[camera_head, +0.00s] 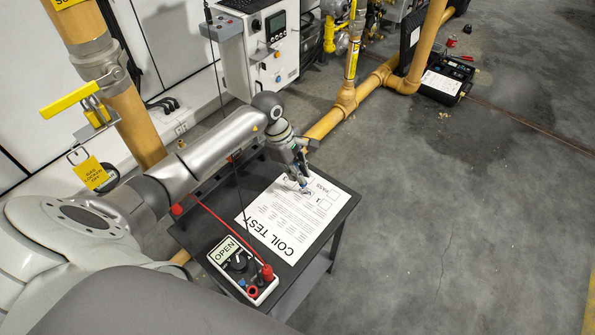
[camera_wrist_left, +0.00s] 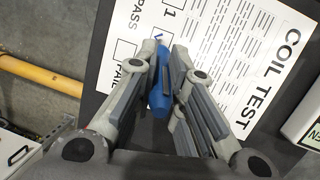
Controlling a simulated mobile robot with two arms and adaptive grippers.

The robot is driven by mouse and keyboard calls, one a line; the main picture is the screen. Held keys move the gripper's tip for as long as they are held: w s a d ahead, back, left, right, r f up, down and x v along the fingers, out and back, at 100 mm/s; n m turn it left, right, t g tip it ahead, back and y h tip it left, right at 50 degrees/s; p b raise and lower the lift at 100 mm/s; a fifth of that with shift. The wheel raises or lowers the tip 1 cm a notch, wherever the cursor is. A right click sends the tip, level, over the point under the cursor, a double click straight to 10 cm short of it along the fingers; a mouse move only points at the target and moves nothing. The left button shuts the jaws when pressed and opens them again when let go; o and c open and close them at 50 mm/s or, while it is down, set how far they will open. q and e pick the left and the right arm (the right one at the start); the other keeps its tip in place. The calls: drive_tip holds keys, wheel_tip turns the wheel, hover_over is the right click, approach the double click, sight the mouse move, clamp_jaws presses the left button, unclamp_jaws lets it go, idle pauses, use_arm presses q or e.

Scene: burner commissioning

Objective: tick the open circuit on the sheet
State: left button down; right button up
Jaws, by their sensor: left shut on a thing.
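The white COIL TEST sheet (camera_head: 285,228) lies flat on the small dark table, and it also shows in the left wrist view (camera_wrist_left: 222,50). It has printed lines, a 1 and boxes near PASS and FAIL. My left gripper (camera_head: 303,184) is over the boxes end of the sheet. It is shut on a blue marker (camera_wrist_left: 161,88), whose tip end points at the boxes. A small blue mark (camera_wrist_left: 158,37) shows beside the tip; whether it lies inside a box I cannot tell. The tester (camera_head: 241,268) near the sheet's title shows OPEN. My right gripper is not in view.
The dark table (camera_head: 335,213) has bare margin around the sheet. A red lead (camera_head: 222,220) runs across it to the tester. A yellow pipe (camera_head: 330,122) runs behind. A black case (camera_head: 447,78) stands on the floor, which is clear at right.

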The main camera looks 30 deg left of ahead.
sight(297, 165)
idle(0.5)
use_arm(q)
drive_tip(key=shift+r+p, duration=1.45)
drive_tip(key=shift+r, duration=1)
drive_tip(key=shift+d, duration=0.1)
